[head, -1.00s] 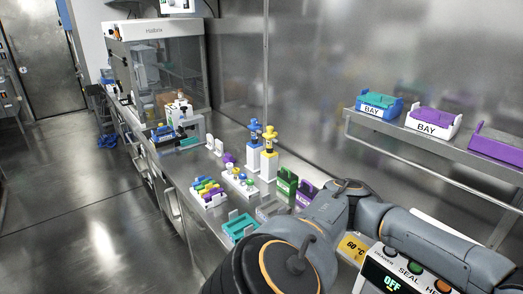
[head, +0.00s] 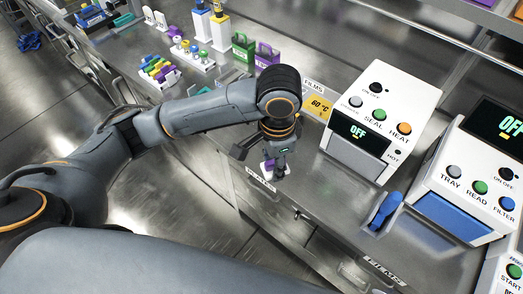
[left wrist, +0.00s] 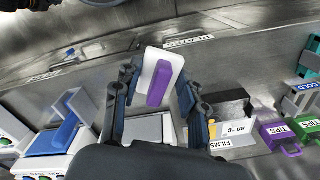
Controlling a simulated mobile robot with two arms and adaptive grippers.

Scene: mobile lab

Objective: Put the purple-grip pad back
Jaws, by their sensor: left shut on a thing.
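The purple-grip pad is a white slab with a purple grip, seen clearly in the left wrist view (left wrist: 160,78). My left gripper (left wrist: 157,85) is shut on it, with one finger on each side. In the head view the pad (head: 267,170) shows small at the tip of my left gripper (head: 276,165), near the front edge of the bench by a drawer label. The gripper hides part of the pad, and I cannot tell its height above the surface. My right gripper is not in view.
A white sealer (head: 385,115) stands right of my gripper, with a blue-handled item (head: 385,208) at its front right. A white reader (head: 468,178) stands further right. A yellow 60 °C sign (head: 319,107) and green (head: 243,47) and purple (head: 266,54) boxes stand behind my arm.

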